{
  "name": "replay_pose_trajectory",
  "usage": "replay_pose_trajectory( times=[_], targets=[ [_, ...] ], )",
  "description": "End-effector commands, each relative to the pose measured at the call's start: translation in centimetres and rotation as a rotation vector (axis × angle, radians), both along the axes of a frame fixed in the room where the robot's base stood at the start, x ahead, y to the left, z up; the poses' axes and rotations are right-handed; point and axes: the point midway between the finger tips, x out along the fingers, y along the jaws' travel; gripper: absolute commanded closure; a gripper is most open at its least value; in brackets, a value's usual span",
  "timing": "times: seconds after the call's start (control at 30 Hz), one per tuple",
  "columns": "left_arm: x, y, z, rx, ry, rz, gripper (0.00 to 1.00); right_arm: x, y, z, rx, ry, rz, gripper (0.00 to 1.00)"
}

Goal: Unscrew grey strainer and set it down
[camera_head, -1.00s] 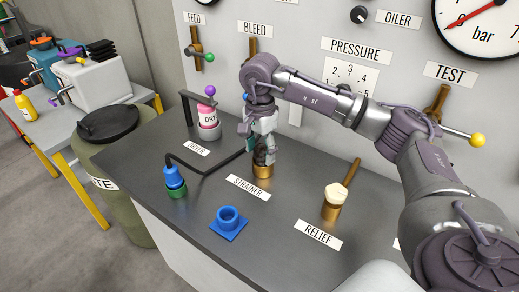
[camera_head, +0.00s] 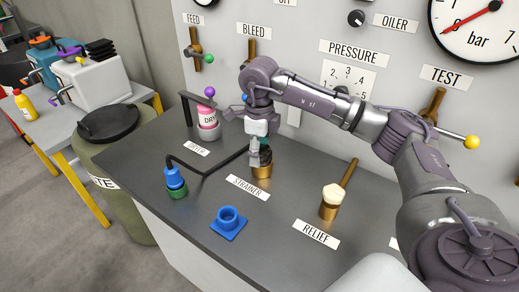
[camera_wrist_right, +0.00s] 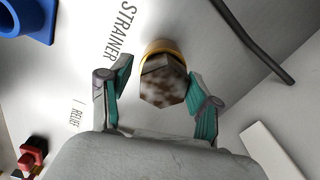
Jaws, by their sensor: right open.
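The strainer (camera_head: 264,157) is a dark grey, mottled hex piece in a brass fitting (camera_head: 262,172) behind the STRAINER label. My right gripper (camera_head: 259,153) is just above it, pointing down. In the right wrist view the strainer (camera_wrist_right: 163,84) lies between the two teal-padded fingers of the right gripper (camera_wrist_right: 160,78), with gaps on both sides. The gripper is open and does not hold it. In the head view the gripper partly covers the strainer. My left gripper is not in view.
A blue socket on a square base (camera_head: 229,221) stands at the bench front. The RELIEF valve (camera_head: 330,203) is to the right. The pink dryer (camera_head: 208,123) stands behind. Bare bench lies around the blue socket.

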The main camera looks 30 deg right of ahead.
Motion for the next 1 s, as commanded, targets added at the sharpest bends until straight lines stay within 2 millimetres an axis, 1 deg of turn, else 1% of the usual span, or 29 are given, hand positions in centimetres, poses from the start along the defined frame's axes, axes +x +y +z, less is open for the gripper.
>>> replay_pose_trajectory(
  times=[0.03, 0.07, 0.3, 0.4, 0.47, 0.57, 0.9, 1.0],
  targets=[
    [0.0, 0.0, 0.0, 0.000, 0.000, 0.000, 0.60, 0.0, 0.0, 0.0, 0.000, 0.000, 0.001, 0.41],
    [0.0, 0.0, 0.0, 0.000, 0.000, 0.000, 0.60, 0.0, 0.0, 0.0, 0.000, 0.000, 0.001, 0.46],
    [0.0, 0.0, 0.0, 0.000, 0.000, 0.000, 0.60, -0.1, 0.2, -0.1, 0.003, 0.003, 0.006, 0.86],
    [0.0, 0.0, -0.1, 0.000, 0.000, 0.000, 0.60, -0.1, 0.2, -0.2, 0.004, 0.004, 0.015, 0.87],
    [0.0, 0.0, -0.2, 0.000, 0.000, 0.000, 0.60, -0.1, 0.3, -0.2, 0.004, 0.004, 0.051, 0.87],
    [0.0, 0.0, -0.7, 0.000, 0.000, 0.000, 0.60, -0.1, 0.3, -0.3, 0.005, 0.005, 0.180, 0.87],
    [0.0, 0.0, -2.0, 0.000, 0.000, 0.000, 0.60, -0.2, 0.4, -0.4, 0.006, 0.006, 0.712, 0.88],
    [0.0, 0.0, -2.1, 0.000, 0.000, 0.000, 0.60, -0.2, 0.4, -0.2, 0.007, 0.004, 0.827, 0.89]
  ],
)
